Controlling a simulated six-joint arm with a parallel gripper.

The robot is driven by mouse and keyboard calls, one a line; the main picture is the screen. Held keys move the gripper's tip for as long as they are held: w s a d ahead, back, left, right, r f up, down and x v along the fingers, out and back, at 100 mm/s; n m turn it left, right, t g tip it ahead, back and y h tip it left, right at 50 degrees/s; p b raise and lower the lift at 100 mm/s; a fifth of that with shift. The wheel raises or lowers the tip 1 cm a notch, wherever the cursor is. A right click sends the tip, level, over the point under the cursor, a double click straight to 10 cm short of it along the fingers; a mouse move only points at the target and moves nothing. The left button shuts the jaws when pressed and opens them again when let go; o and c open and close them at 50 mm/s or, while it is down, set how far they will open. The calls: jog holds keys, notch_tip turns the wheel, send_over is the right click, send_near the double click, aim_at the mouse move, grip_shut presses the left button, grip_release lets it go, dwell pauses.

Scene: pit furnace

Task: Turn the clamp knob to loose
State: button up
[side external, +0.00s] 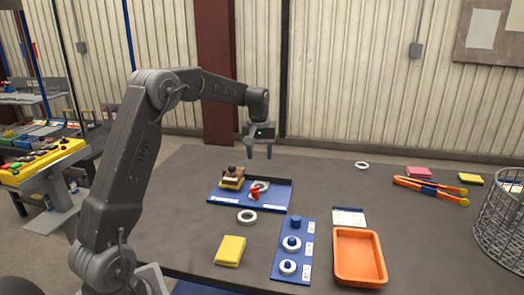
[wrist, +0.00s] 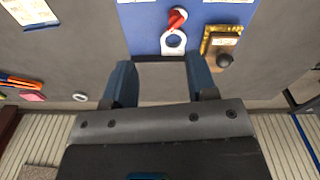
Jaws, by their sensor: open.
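A blue tray (side external: 278,199) lies on the grey table, and it also shows in the wrist view (wrist: 140,22). On its left stands a brass-and-wood block (side external: 233,183) with a dark round knob (side external: 232,169); the wrist view shows this knob (wrist: 224,61) too. Beside the block is a red handle-like part (side external: 254,194) at a pale ring (wrist: 174,41). I cannot tell which of the two is the clamp knob. My gripper (side external: 260,154) is open and empty, pointing down above the tray's far side, apart from both. Its fingers show in the wrist view (wrist: 159,60).
In front are a loose white ring (side external: 247,217), a yellow block (side external: 230,250), a blue board (side external: 281,270) with rings and pegs, and an orange tray (side external: 338,278). Orange tongs (side external: 430,188) and a wire basket (side external: 503,220) are right.

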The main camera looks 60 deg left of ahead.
jog(key=s+d+r+m+t, duration=0.1)
jog(key=s+d+r+m, duration=0.1)
jog(key=s+d+r, duration=0.2)
jog(key=s+d+r+m, duration=0.2)
jog(key=s+d+r, duration=0.2)
jog(key=d, duration=0.6)
jog(key=shift+t+y, duration=0.3)
jog(key=shift+t, duration=0.1)
jog(key=n+g, duration=0.2)
send_over(255, 189)
notch_tip(255, 189, down, 11)
jog(key=shift+h, duration=0.4)
jog(key=f, duration=1.3)
jog(key=shift+w+a+f, duration=0.15)
jog(key=shift+a+f, duration=0.05)
jog(key=shift+f, duration=0.1)
